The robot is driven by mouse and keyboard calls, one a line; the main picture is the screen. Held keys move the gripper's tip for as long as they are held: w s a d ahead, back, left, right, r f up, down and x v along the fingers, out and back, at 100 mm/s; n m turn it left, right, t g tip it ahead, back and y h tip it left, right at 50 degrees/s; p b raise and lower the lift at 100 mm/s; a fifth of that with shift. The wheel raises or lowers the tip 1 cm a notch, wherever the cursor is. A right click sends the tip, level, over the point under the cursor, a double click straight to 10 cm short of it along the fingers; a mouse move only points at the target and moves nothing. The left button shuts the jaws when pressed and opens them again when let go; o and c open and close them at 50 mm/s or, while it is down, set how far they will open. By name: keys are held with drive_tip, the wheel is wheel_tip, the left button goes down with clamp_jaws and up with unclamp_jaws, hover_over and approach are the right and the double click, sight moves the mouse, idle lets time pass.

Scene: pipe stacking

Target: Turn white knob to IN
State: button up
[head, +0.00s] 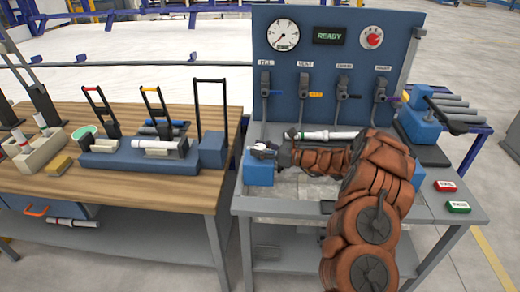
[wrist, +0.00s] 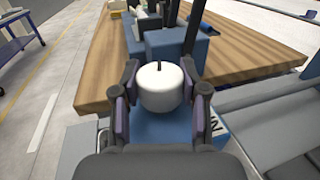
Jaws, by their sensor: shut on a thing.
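The white knob (wrist: 159,88) is round, with a short dark line on its top near the far edge. It sits on a blue block (wrist: 150,132). My gripper (wrist: 160,90) has one finger on each side of the knob and is shut on it. A white label with dark letters, partly hidden by my right finger, shows on the block (wrist: 214,126). In the head view my brown-covered arm reaches left, and my gripper (head: 264,151) is at the blue block (head: 258,170) on the left end of the grey bench. The knob is small there and mostly hidden.
A blue panel (head: 335,65) with a dial, a READY display, a red knob and several levers stands behind the bench. A white pipe (head: 325,134) lies behind my arm. The wooden table (head: 40,172) at left holds a blue fixture (head: 140,158).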

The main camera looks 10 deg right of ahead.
drive_tip(key=c, duration=0.5)
drive_tip(key=m+t+h+b, duration=0.1)
drive_tip(key=t+b, duration=0.1)
drive_tip(key=b, duration=0.1)
drive_tip(key=shift+d+f+m, duration=0.1)
drive_tip(key=shift+m, duration=0.2)
drive_tip(key=shift+w+d+m+t+h+b, duration=0.15)
drive_tip(key=shift+m+t+h+b, duration=0.45)
drive_tip(key=shift+t+h+b, duration=0.5)
drive_tip(key=shift+o, duration=0.4)
drive_tip(key=shift+d+r+m+t+h+b, duration=0.2)
drive_tip(key=shift+m+h+b, duration=0.3)
drive_tip(key=shift+b, duration=0.65)
drive_tip(key=shift+d+r+m+t+h+b, duration=0.1)
drive_tip(key=shift+m+t+h+b, duration=0.3)
drive_tip(key=shift+b, duration=0.7)
drive_tip(key=shift+o, duration=1.3)
drive_tip(key=m+h+b, duration=0.1)
drive_tip(key=b, duration=0.6)
drive_tip(key=shift+w+t, duration=0.2)
drive_tip(key=shift+t, duration=0.2)
drive_tip(key=shift+o, duration=0.5)
drive_tip(key=h+b, duration=0.1)
drive_tip(key=b, duration=0.2)
drive_tip(key=shift+a+f, duration=0.2)
